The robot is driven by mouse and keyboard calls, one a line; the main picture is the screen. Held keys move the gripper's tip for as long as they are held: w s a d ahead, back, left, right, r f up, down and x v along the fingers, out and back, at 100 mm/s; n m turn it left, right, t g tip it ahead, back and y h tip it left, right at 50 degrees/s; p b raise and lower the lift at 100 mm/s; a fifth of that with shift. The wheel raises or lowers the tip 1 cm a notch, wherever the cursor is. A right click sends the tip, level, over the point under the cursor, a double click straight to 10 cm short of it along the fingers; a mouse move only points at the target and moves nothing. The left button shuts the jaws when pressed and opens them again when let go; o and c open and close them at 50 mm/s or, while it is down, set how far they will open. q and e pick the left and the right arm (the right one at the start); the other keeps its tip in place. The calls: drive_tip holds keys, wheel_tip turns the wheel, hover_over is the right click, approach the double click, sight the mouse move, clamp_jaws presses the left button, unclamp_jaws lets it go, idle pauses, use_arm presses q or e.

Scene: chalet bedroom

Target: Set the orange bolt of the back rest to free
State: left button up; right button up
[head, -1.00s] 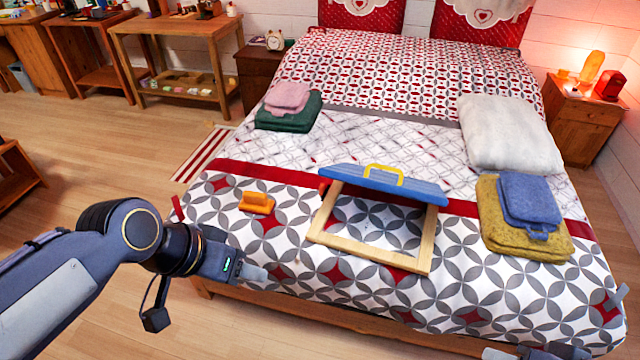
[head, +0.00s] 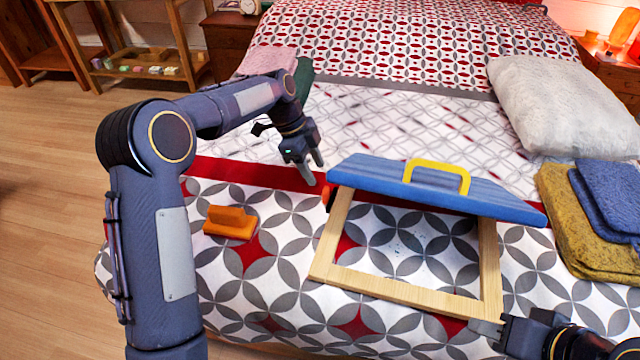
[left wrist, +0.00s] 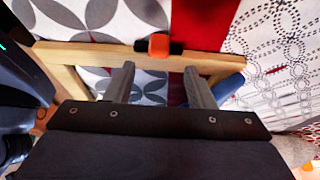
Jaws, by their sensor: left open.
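The back rest is a blue slatted panel (head: 430,188) with a yellow handle, tilted up over a wooden frame (head: 400,295) on the bed. The orange bolt (head: 327,196) sits at the frame's left side, near the panel's left end. In the left wrist view the orange bolt (left wrist: 159,45) shows on a black mount on the wooden bar. My left gripper (head: 314,170) is open and empty, just above and behind the bolt. In its wrist view the bolt lies ahead, between the lines of the fingers (left wrist: 158,85). My right gripper (head: 487,330) is beside the frame's near right corner; its jaws are unclear.
An orange block-like object (head: 230,222) lies on the bed left of the frame. A white pillow (head: 565,105) and folded yellow and blue towels (head: 585,220) lie to the right. Pink and green folded towels are partly behind my left arm.

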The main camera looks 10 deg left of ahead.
sight(324, 189)
use_arm(q)
drive_tip(key=b+x, duration=0.1)
drive_tip(key=x, duration=0.6)
drive_tip(key=shift+s+f+b, duration=0.1)
drive_tip(key=shift+b, duration=0.2)
clamp_jaws()
